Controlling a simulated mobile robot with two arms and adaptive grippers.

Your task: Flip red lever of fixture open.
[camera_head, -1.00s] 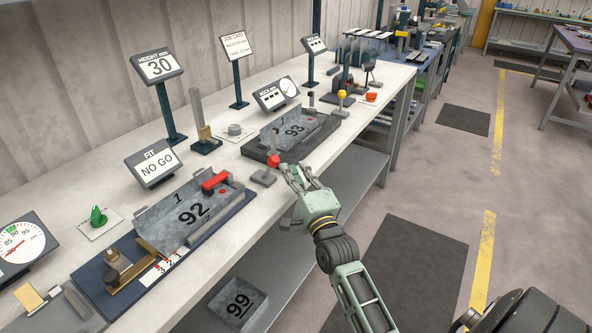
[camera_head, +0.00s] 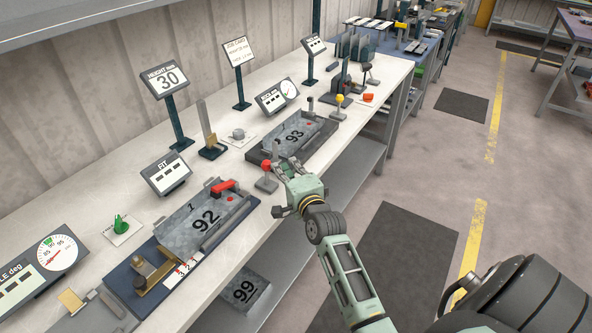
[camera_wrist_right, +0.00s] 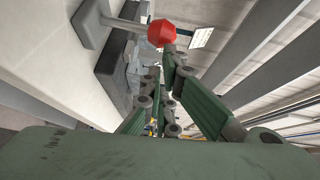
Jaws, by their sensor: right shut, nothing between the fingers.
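A lever with a red knob (camera_head: 266,165) on a grey base stands upright at the front edge of the bench, beside the fixture holding panel 93 (camera_head: 293,135). My right gripper (camera_head: 286,164) is just right of the knob, its fingers shut and empty, apparently apart from it. In the right wrist view the red knob (camera_wrist_right: 161,32) shows on its pale rod, above the finger ends (camera_wrist_right: 166,78). A red handle (camera_head: 223,187) lies across the back of the fixture with panel 92 (camera_head: 206,219). My left gripper is out of view.
A yellow-knobbed lever (camera_head: 340,100) stands beyond fixture 93. Display stands, such as the FIT display (camera_head: 166,173), line the white bench (camera_head: 110,188). A lower shelf (camera_head: 330,184) runs below.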

